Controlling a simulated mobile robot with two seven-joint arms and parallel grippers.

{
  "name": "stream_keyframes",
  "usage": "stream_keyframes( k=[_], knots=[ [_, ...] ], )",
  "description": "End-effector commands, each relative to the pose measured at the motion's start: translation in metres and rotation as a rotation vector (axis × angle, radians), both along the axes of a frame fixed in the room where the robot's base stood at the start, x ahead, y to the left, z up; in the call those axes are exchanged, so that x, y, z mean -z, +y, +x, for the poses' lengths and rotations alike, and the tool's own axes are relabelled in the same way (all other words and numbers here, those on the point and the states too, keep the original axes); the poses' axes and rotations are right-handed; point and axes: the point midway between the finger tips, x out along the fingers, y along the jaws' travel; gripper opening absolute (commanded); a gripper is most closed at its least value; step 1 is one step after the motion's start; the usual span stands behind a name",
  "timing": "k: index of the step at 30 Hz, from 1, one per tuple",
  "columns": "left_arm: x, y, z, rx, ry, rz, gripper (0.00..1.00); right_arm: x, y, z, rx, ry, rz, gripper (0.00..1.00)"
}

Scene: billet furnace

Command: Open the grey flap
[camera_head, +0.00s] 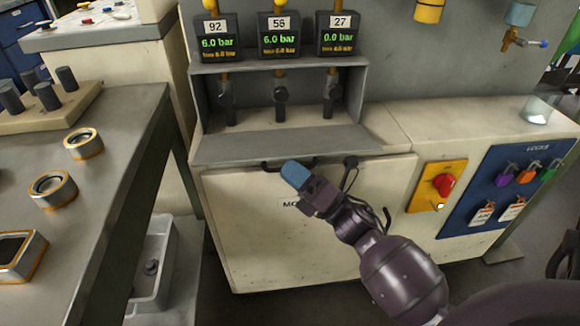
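The grey flap (285,146) lies lowered in front of the recess under the pressure gauges, sloping towards me. The recess is uncovered, and several black valve handles (280,95) show inside it. A dark handle (270,166) sits at the flap's front edge. My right gripper (296,174) comes in from the lower right, with its blue fingertip right at the handle's right part. It hides some of the handle, and I cannot tell whether it touches it. The gap between its fingers is not visible. My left gripper is not in view.
Gauges marked 92 (215,38), 56 (279,36) and 27 (338,34) stand above the recess. A red knob on a yellow plate (428,198) and a blue lock board (480,218) are to the right. A metal bench (110,125) with rings stands left.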

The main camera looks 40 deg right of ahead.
Motion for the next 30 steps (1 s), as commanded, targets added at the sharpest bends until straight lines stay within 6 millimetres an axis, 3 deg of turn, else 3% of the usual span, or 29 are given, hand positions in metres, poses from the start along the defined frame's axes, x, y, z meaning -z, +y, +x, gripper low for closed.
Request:
stream_keyframes(
  k=[15, 21, 30],
  knots=[
    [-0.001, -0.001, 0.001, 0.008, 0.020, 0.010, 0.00, 0.040, -0.026, -0.070, 0.005, 0.003, 0.001, 0.36],
    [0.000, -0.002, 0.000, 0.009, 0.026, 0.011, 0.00, 0.047, -0.030, -0.083, 0.002, 0.001, 0.000, 0.36],
    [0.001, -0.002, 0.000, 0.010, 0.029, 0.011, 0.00, 0.048, -0.030, -0.085, 0.002, 0.001, 0.000, 0.36]
  ],
)
